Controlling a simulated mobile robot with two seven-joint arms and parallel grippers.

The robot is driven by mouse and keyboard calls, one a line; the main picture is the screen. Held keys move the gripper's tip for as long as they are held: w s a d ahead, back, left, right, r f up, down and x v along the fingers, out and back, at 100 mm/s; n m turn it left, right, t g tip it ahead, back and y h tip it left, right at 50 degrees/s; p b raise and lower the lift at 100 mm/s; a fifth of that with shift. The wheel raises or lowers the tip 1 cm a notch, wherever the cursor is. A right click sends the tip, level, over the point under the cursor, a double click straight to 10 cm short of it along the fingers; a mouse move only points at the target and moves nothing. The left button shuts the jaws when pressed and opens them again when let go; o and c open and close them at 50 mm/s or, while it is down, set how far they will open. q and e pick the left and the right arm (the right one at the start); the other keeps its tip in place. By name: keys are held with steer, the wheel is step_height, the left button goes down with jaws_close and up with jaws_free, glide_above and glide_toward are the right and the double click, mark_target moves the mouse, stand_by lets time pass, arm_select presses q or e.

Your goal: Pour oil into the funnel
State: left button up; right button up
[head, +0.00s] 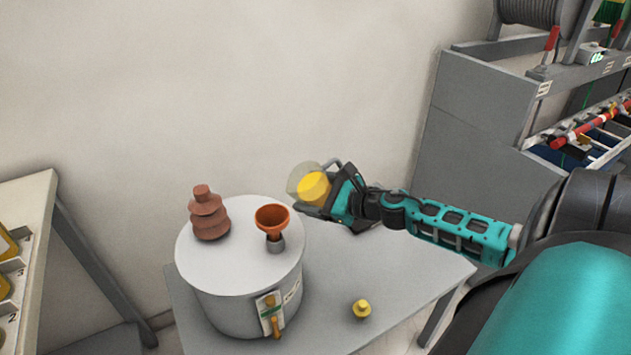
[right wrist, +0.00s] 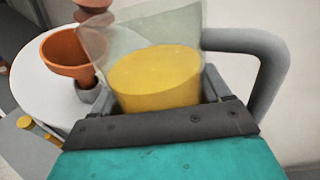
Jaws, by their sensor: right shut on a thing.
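My right gripper (head: 328,198) is shut on a clear jug (head: 303,174) holding yellow oil (head: 314,187). The jug is up and to the right of the orange funnel (head: 272,217), apart from it. How far the jug tilts is hard to tell; no oil stream shows. The funnel stands in a grey neck on the round grey transformer tank (head: 220,285). In the right wrist view, the oil (right wrist: 155,80) fills the lower jug, a grey handle (right wrist: 270,75) curves at right, and the funnel (right wrist: 72,55) is at left. My left gripper is not in view.
A brown ribbed bushing (head: 208,215) stands on the tank left of the funnel. A small yellow cap (head: 361,308) sits on the grey table (head: 410,290). Shelving (head: 470,130) stands at right, a rack (head: 40,215) at left.

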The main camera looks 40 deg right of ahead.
steer(key=shift+w+a+r+n+p, duration=0.1)
steer(key=shift+a+r+n+p, duration=0.1)
steer(key=shift+r+p, duration=0.2)
steer(key=shift+w+a+r+n+p, duration=0.1)
steer(key=shift+r+n+p, duration=0.1)
steer(key=shift+r+p, duration=0.2)
steer(key=shift+a+n+g+h, duration=0.2)
steer(key=shift+n+g+h, duration=0.1)
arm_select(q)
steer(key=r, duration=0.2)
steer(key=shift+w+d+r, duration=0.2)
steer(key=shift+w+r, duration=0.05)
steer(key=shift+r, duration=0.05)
arm_select(e)
steer(key=shift+r, duration=0.1)
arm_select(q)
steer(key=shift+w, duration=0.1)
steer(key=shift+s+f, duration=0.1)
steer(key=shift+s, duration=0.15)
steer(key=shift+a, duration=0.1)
arm_select(e)
steer(key=shift+r+n+h, duration=0.25)
steer(key=shift+n+h, duration=0.05)
steer(key=shift+n, duration=0.1)
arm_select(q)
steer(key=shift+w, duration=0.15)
arm_select(e)
steer(key=shift+r+g, duration=0.2)
steer(key=shift+g, duration=0.1)
stand_by(0.6)
